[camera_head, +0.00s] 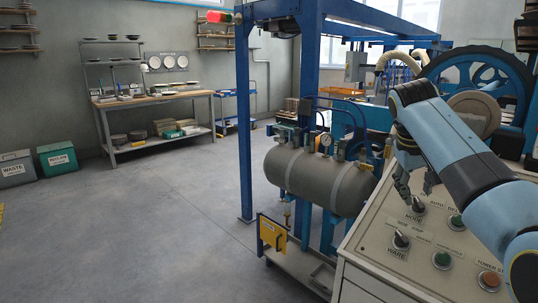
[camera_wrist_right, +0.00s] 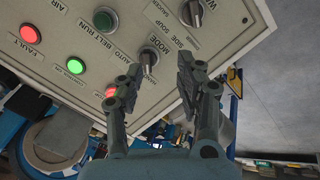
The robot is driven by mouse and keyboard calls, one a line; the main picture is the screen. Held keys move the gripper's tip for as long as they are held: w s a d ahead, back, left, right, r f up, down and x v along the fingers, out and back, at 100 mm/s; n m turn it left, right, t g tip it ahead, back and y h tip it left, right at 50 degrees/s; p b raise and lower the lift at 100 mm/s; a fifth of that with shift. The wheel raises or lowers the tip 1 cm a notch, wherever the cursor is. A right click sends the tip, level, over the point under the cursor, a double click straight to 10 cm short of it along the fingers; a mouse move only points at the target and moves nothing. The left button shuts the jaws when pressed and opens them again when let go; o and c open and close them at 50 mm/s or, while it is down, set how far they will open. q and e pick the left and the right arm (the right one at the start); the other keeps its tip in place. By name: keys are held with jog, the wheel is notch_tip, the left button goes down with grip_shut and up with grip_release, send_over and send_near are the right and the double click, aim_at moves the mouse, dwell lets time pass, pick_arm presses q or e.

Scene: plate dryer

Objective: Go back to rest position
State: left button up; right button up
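My right gripper (camera_head: 416,187) reaches in from the right and hangs over the sloped control panel (camera_head: 372,240), by the MODE knob (camera_head: 418,204). In the right wrist view my right gripper (camera_wrist_right: 158,82) has its two fingers spread with nothing between them. The MODE knob (camera_wrist_right: 148,57) shows just past the fingertips, apart from them in the picture. The WARE knob (camera_head: 401,240) sits lower on the panel. My left gripper is in neither view.
A green button (camera_head: 442,259) and an orange button (camera_head: 489,281) are on the panel. A grey tank (camera_head: 318,181) and blue frame post (camera_head: 243,120) stand left of it. A workbench (camera_head: 155,97) and bins (camera_head: 57,158) are at the back. The floor at left is clear.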

jog(key=s+a+f+y, duration=0.1)
jog(key=s+a+f, duration=0.1)
jog(key=s+f, duration=0.6)
jog(key=s+a+f, duration=0.2)
jog(key=s+f, duration=0.2)
jog(key=s, duration=0.8)
jog(key=s+a+r+n+t+y, duration=0.1)
jog(key=s+a, duration=0.1)
jog(key=s, duration=0.7)
jog(key=s+a+r+n+y, duration=0.1)
jog(key=s+a+r, duration=0.15)
jog(key=s, duration=0.75)
jog(key=s+d+f+g+b, duration=0.15)
jog(key=f+b, duration=0.25)
jog(key=f, duration=1.4)
jog(key=s+d+f+b, duration=0.1)
jog(key=s+f+b, duration=0.15)
jog(key=f, duration=1.65)
jog(key=s+d+f+g+b, duration=0.1)
jog(key=s+f+b, duration=0.3)
jog(key=s+f, duration=1.2)
jog(key=shift+s+f+m+b, duration=0.15)
jog(key=shift+f+m+b, duration=0.25)
jog(key=shift+f, duration=0.4)
jog(key=shift+s+d, duration=0.1)
